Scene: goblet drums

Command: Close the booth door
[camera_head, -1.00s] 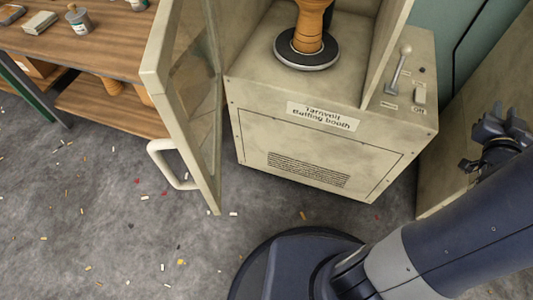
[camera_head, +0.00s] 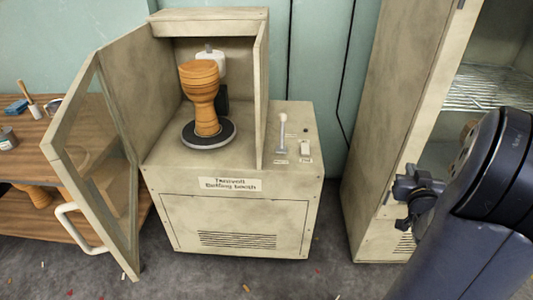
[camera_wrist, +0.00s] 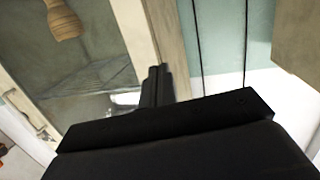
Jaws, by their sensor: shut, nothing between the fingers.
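The buffing booth (camera_head: 235,215) stands in the middle of the head view, its label on the front. Its glass-paned door (camera_head: 62,160) stands open, swung out to the left from the booth's left side. A white loop handle (camera_head: 72,228) sits on the door's outer face. A wooden goblet drum (camera_head: 204,95) stands upright on the dark round turntable (camera_head: 188,136) inside. My gripper (camera_head: 418,190) is at the right, in front of the tall cabinet and well apart from the door. Its fingers (camera_wrist: 157,84) are together and empty in the wrist view.
A tall cream cabinet (camera_head: 370,120) with a wire shelf (camera_head: 490,88) stands open at the right. A wooden bench (camera_head: 25,150) with tools is behind the door at the left. A lever (camera_head: 282,132) rises from the booth's right top. Floor in front shows scattered chips.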

